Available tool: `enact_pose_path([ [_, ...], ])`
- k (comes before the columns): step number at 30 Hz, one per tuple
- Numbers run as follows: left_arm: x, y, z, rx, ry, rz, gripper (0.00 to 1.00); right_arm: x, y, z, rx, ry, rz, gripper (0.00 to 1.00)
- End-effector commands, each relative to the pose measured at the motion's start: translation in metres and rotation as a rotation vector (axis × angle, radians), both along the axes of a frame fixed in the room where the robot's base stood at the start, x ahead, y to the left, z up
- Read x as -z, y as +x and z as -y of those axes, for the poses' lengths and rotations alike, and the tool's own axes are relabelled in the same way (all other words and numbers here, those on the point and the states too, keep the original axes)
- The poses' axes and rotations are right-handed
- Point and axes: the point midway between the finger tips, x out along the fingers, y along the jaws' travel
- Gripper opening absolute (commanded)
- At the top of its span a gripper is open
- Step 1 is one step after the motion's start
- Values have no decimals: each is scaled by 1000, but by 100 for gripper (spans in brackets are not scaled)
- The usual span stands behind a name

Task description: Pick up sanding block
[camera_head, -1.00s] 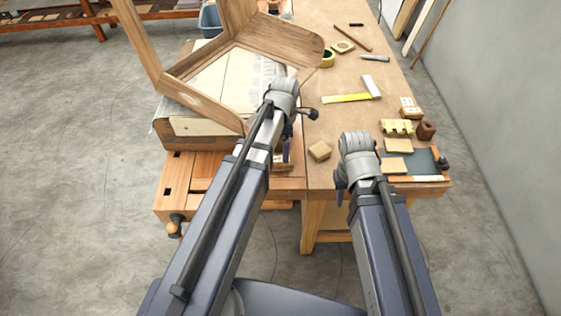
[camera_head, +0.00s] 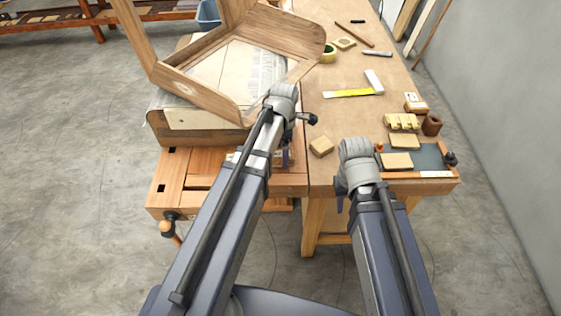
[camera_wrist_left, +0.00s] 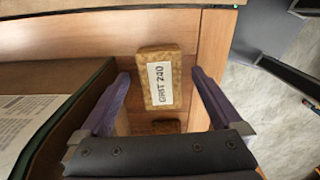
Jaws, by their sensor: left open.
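A cork-brown sanding block (camera_wrist_left: 161,78) with a white label reading "GRIT 240" shows in the left wrist view, on a wooden surface. My left gripper (camera_wrist_left: 160,80) is open, its dark fingers apart on either side of the block in that view.
A plain tan block (camera_head: 321,146) lies between my arms.

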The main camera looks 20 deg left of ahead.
Motion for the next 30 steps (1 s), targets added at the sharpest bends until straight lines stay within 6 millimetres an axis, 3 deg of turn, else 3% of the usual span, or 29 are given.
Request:
enact_pose_path([
  [1, 13, 0, 0, 0, 0, 0, 100, 13, 0, 0, 0, 0, 0, 34],
  [3, 18, 0, 0, 0, 0, 0, 100, 18, 0, 0, 0, 0, 0, 34],
  [12, 18, 0, 0, 0, 0, 0, 100, 18, 0, 0, 0, 0, 0, 34],
  [30, 18, 0, 0, 0, 0, 0, 32, 18, 0, 0, 0, 0, 0, 34],
])
